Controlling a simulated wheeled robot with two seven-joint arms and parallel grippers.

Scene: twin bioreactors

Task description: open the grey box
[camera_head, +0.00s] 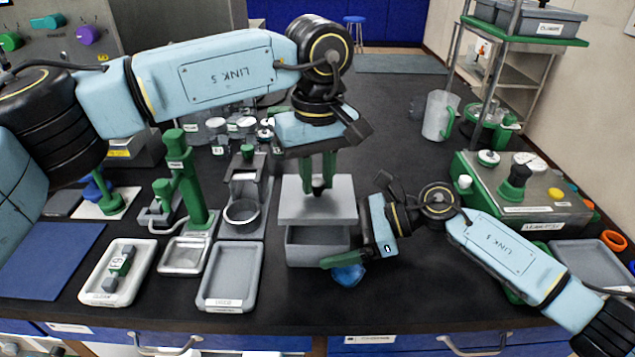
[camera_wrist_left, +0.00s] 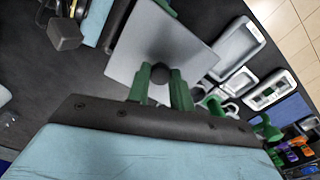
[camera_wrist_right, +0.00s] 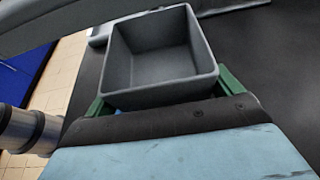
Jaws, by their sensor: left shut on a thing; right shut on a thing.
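The grey box (camera_head: 317,246) stands on the black bench in the middle of the head view, and its inside looks empty in the right wrist view (camera_wrist_right: 160,58). Its flat grey lid (camera_head: 318,207) is off the box and held above it, also seen in the left wrist view (camera_wrist_left: 190,45). My left gripper (camera_head: 318,186) points down, its green fingers shut on the dark knob (camera_wrist_left: 159,73) of the lid. My right gripper (camera_wrist_right: 160,90) has its green fingers on two opposite sides of the box, shut on it low at its front right.
A blue object (camera_head: 348,275) sits at the box's front. A grey tray (camera_head: 230,277) and a ring stand (camera_head: 241,212) are on the left. A green and grey device (camera_head: 525,195) stands at the right.

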